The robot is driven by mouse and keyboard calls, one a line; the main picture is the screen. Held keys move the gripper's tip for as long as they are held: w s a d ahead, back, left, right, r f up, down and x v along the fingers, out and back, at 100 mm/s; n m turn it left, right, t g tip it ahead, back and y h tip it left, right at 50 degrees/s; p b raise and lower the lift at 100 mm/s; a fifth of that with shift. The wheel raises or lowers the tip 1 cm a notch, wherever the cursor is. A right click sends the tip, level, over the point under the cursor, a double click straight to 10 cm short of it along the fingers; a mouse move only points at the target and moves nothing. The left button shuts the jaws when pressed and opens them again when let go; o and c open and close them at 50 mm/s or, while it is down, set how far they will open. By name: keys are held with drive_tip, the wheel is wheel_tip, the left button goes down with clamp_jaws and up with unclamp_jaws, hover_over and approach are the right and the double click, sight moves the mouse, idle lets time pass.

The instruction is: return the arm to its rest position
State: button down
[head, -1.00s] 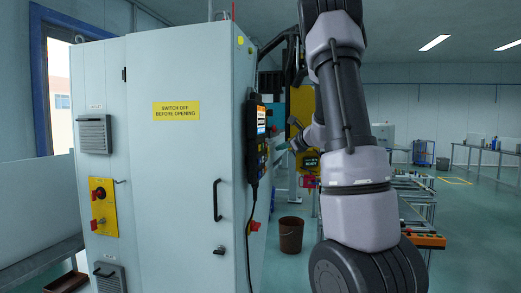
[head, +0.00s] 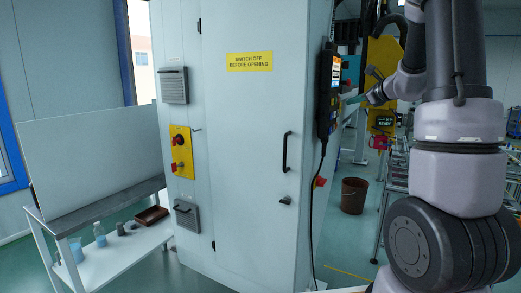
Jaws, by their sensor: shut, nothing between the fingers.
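My arm (head: 455,150) stands at the right of the head view and rises out of the top edge. Its far part comes back down behind and bends left toward the cabinet. My gripper (head: 356,99) is small in the picture, at the end of that part, with teal fingertips pointing left. It is shut and holds nothing. In the picture its tips are just right of the pendant (head: 328,92) on the cabinet's side; I cannot tell the gap in depth.
A tall grey cabinet (head: 245,130) with a yellow warning label fills the middle. A brown bin (head: 354,196) stands on the floor behind it. A bench (head: 110,215) with bottles and a brown tray (head: 152,215) on its lower shelf is at left. Rails (head: 393,185) lie at right.

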drive_tip(key=s+a+r+n+g+y, duration=0.2)
drive_tip(key=s+a+n, duration=0.4)
drive_tip(key=s+a, duration=0.2)
drive_tip(key=s+a+r+n+g+y, duration=0.25)
drive_tip(key=s+a+n, duration=0.25)
drive_tip(key=s+a, duration=0.25)
drive_tip(key=s+f+n+g+h, duration=0.1)
drive_tip(key=s+n+h, duration=0.2)
drive_tip(key=s, duration=0.6)
drive_tip(key=s+a+f+n+g+h, duration=0.1)
drive_tip(key=s+f+n+h, duration=0.1)
drive_tip(key=s+n, duration=0.6)
drive_tip(key=shift+s+a+f+h, duration=0.3)
drive_tip(key=shift+s+h, duration=0.2)
drive_tip(key=shift+h, duration=0.25)
